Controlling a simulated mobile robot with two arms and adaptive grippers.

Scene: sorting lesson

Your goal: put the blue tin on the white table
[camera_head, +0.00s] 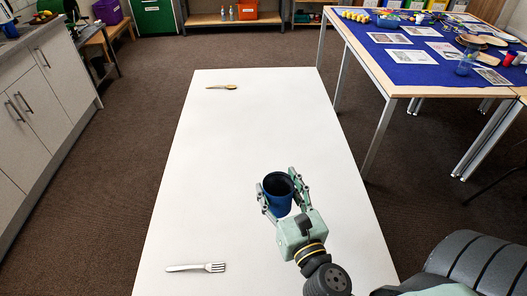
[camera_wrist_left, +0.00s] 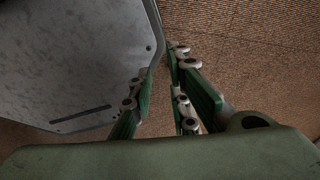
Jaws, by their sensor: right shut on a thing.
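The blue tin (camera_head: 277,199) is upright over the right part of the white table (camera_head: 230,150) in the head view. My right gripper (camera_head: 281,186) is shut on the tin, with one finger on each side of it. I cannot tell whether the tin's base touches the table top. My left gripper (camera_wrist_left: 163,75) shows only in the left wrist view. It is open with nothing between its fingers, above a brown floor and beside a grey panel.
A fork (camera_head: 197,267) lies near the front left of the white table, and a spoon (camera_head: 222,87) near its far end. A blue-covered table (camera_head: 410,73) with many items stands at right, cabinets (camera_head: 45,85) at left.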

